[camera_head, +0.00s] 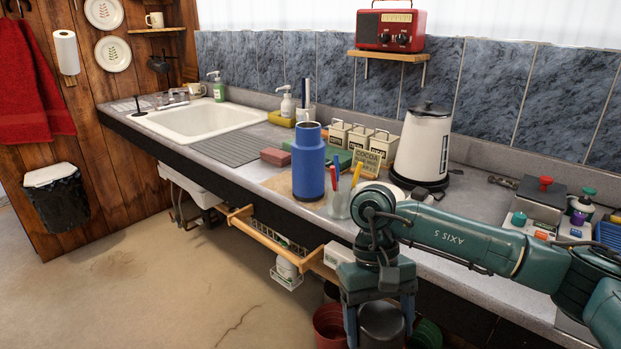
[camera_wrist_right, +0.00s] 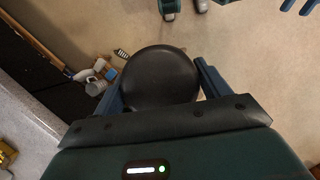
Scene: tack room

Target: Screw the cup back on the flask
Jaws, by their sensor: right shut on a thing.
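The blue flask (camera_head: 309,165) stands upright on a tan mat near the counter's front edge, its narrower top uncovered. My right gripper (camera_head: 379,318) points down in front of the counter, right of the flask and lower than it. It is shut on a dark round cup (camera_head: 381,326), which shows as a black disc (camera_wrist_right: 160,77) between the fingers in the right wrist view. The cup is apart from the flask. My left gripper is not in the head view; two blue prongs at the wrist view's top right edge may be its fingertips, too cut off to judge.
A clear beaker of pens (camera_head: 339,204) stands just right of the flask, partly behind my right arm. A white kettle (camera_head: 424,148), several canisters and a cocoa box (camera_head: 366,163) stand behind. A wooden rail (camera_head: 262,236) juts out below the counter. Buckets stand on the floor.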

